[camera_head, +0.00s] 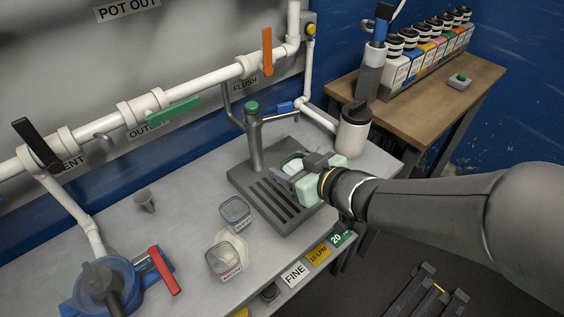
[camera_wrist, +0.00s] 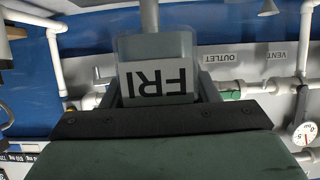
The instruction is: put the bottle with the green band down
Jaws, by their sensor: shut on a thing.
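My gripper (camera_head: 298,172) is shut on a small pale container, above the dark slotted drip tray (camera_head: 270,205) beside the green-topped tap post (camera_head: 254,135). In the wrist view the held container (camera_wrist: 158,52) is clear grey, with a white label reading FRI upside down, between the two fingers. No green band shows on it; the fingers hide part of it. I cannot tell whether its base touches the tray. Several bottles with coloured bands (camera_head: 426,52) stand in a rack on the wooden side table (camera_head: 440,95).
A white flask with a dark lid (camera_head: 353,130) stands just right of the tray. Two small labelled tubs (camera_head: 235,212) and (camera_head: 224,262) stand left of it. A blue pump with a red handle (camera_head: 105,285) is at the lower left. Pipes with levers run behind.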

